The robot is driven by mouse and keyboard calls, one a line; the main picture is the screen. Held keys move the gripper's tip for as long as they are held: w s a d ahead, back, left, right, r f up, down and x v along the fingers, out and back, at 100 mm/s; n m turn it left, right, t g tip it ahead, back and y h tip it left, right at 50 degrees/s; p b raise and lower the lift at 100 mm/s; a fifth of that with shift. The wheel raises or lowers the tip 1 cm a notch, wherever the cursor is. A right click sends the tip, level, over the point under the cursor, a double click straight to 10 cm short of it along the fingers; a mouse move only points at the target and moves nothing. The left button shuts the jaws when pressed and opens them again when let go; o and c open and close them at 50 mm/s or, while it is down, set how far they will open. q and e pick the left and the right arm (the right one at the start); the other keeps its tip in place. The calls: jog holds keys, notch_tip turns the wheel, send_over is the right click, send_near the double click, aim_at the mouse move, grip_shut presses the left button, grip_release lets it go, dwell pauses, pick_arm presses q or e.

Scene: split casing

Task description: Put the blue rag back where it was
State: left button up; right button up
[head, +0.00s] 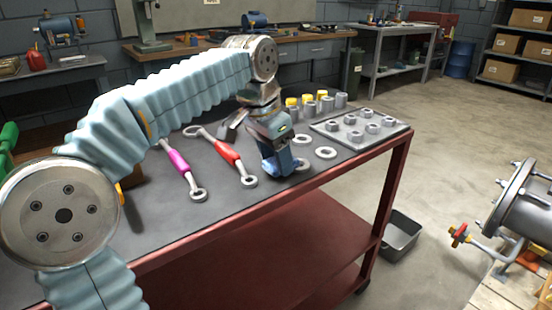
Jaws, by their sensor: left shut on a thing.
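My left arm comes in from the left and reaches over the red workbench cart (300,188). My left gripper (277,150) points down above the front part of the dark top, shut on a small blue piece, which looks like the blue rag (284,163). The rag hangs close to the top, beside the flat metal rings; whether it touches the top is hard to tell. The gripper hides part of it. My right gripper is not in view.
A magenta-handled wrench (177,160) and a red-handled wrench (229,154) lie left of the gripper. Flat rings (326,153) lie right of it. A plate with several nuts (385,123) and some sockets (325,104) stand farther right. A grey bin (401,236) is on the floor.

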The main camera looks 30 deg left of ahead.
pick_arm(q)
jog(key=shift+f, duration=0.2)
jog(key=o, duration=1.1)
jog(key=shift+r, duration=0.1)
jog(key=shift+r, duration=0.2)
jog(key=p+v, duration=0.3)
jog(key=v, duration=0.9)
jog(key=shift+f, duration=0.1)
